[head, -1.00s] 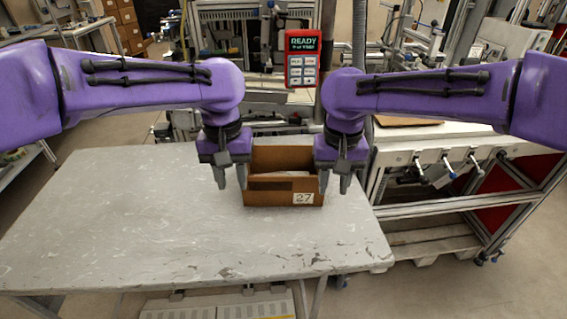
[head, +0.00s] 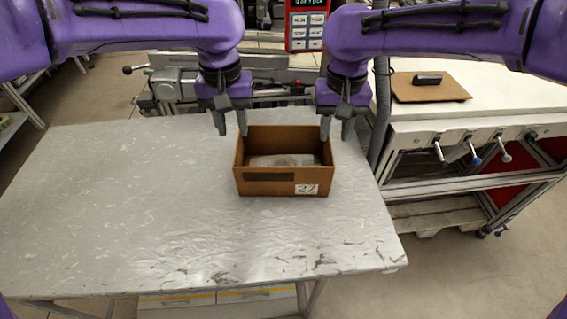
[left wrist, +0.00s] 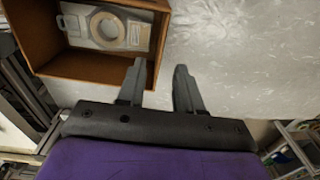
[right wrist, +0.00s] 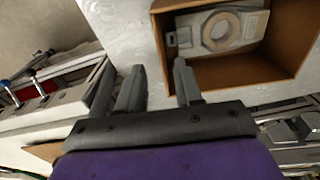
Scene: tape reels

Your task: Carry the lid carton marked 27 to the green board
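The carton marked 27 (head: 262,187) is a brown open-topped box standing on the grey table, its number label on the front face. A pale piece with a ring on it lies inside; it shows in the left wrist view (left wrist: 135,34) and the right wrist view (right wrist: 247,28). My left gripper (head: 231,131) is open at the carton's left wall, one finger over the inside and one outside. My right gripper (head: 337,132) is open at the right wall in the same way. I cannot tell how far the fingers reach below the rim. I see no green board.
The grey table (head: 120,200) is clear left of and in front of the carton. A white bench (head: 510,100) on the right holds a brown board (head: 445,92) with a black object on it. A red panel (head: 306,30) stands behind the table.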

